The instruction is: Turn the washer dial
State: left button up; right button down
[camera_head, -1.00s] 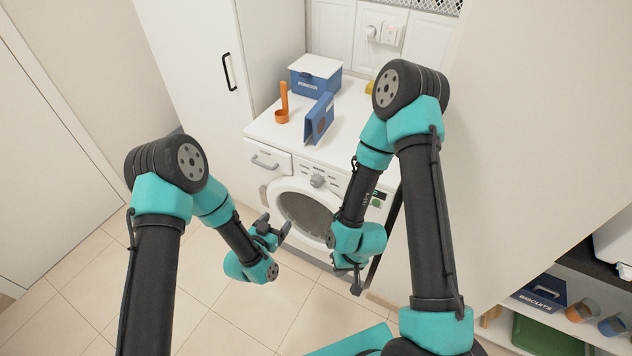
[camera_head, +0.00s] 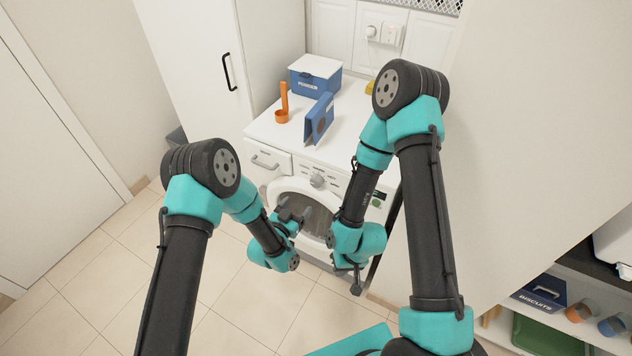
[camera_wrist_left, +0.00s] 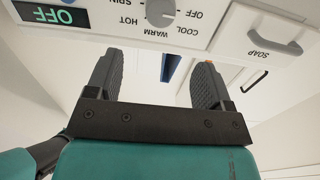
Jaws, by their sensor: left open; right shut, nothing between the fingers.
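The washer (camera_head: 340,170) stands against the back wall. Its grey round dial (camera_head: 317,181) is on the front panel above the round door. The dial (camera_wrist_left: 161,12) also shows at the top edge of the left wrist view, partly cut off, near upside-down labels OFF, COOL, WARM and HOT. Its setting is not clear. My left gripper (camera_head: 296,212) is open and empty in front of the washer door, below the dial and apart from it. Its two fingers (camera_wrist_left: 155,75) show spread in the left wrist view. My right gripper (camera_head: 356,285) is shut and empty, low at the washer's right.
A soap drawer handle (camera_wrist_left: 254,55) and a display reading OFF (camera_wrist_left: 57,13) flank the dial. A blue box (camera_head: 315,77), an orange scoop (camera_head: 283,105) and a blue folded item (camera_head: 319,120) stand on the washer top. The tiled floor (camera_head: 250,310) is clear.

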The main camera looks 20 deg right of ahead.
aim_at(315, 183)
pick_arm(q)
jog(key=x, duration=1.3)
jog(key=shift+d, duration=0.15)
jog(key=c, duration=0.9)
jog(key=shift+m, duration=0.4)
jog(key=m, duration=0.8)
jog(key=shift+d+f, duration=0.1)
